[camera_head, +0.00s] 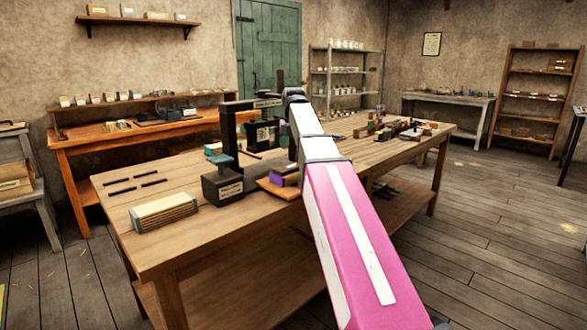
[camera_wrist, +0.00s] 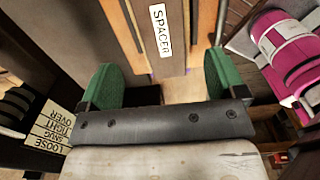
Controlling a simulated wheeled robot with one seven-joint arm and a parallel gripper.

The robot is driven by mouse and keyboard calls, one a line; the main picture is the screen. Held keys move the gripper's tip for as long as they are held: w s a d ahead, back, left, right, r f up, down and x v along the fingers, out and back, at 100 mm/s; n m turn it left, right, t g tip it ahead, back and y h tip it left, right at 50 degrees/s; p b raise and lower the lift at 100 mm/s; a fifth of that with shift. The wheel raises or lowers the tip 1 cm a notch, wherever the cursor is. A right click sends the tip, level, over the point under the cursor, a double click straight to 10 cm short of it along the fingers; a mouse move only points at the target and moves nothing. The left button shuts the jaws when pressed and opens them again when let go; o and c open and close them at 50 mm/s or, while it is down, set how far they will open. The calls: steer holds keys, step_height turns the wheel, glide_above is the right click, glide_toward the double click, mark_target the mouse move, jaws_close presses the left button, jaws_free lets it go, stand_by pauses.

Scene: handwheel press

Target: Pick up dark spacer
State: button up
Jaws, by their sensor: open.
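In the wrist view, a dark brown block with a white label reading "SPACER" (camera_wrist: 177,50) lies ahead of my gripper (camera_wrist: 160,82), at the top centre. The gripper's green fingers are spread apart, one to each side of the block's line, and I see no grip on it. The block's upper end is cut off by the picture edge. How far the fingertips are from it is hard to tell. In the head view my pink and white arm reaches over the workbench (camera_head: 240,240) and hides the gripper's end; I cannot pick out the spacer there.
A dark press frame (camera_head: 229,135) stands just left of my arm. In front of it are a dark labelled box (camera_head: 222,189) and an orange tray (camera_head: 277,190). A slatted block (camera_head: 163,213) and several dark bars lie at left. A LOOSE-to-OVER card (camera_wrist: 47,132) shows in the wrist view.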

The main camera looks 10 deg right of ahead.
mark_target(295, 165)
steer(key=shift+d+f, duration=0.15)
steer(key=shift+f, duration=1.5)
steer(key=shift+d+f, duration=0.1)
steer(key=shift+f, duration=1.55)
steer(key=c, duration=1.1)
